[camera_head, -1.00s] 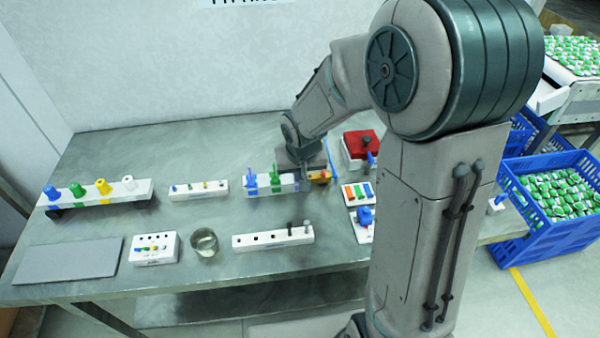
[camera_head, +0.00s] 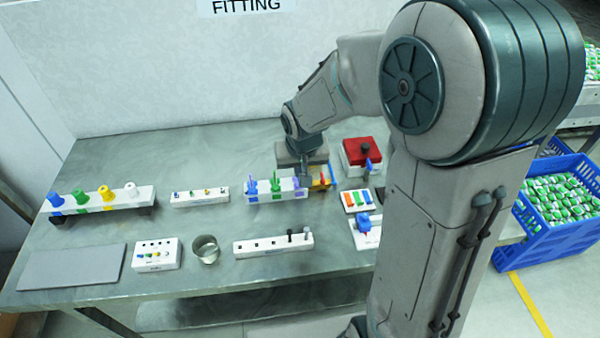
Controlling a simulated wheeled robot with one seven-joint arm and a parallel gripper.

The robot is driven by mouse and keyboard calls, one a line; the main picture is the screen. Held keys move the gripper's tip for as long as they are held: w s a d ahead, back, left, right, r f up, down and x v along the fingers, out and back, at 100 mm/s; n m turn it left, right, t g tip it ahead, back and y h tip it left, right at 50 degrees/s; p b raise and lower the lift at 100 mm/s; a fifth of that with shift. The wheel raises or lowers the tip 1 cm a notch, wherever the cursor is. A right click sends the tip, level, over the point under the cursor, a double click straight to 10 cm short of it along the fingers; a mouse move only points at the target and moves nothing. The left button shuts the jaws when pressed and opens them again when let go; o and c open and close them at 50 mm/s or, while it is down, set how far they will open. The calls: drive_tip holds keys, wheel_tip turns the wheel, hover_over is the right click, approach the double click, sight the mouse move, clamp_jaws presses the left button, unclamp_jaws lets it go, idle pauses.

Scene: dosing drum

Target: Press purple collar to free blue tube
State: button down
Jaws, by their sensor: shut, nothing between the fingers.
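A white block (camera_head: 262,197) stands at the middle back of the table with blue, green and purple fittings in a row. The purple collar (camera_head: 298,184) is at its right end, partly hidden by my gripper. My gripper (camera_head: 304,178) points down at this right end, shut with nothing between its fingers. I cannot tell whether it touches the purple collar. I cannot make out a blue tube at the purple collar. A blue fitting (camera_head: 252,186) and a green fitting (camera_head: 275,183) stand upright to the left.
A yellow-orange part (camera_head: 321,182) sits right beside the block. A red-topped box (camera_head: 362,152) stands behind right. A smaller white block (camera_head: 200,197) is to the left, and a long white block (camera_head: 272,243) is in front. Bare table lies between them.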

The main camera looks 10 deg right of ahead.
drive_tip(key=v, duration=0.8)
drive_tip(key=shift+r, duration=0.35)
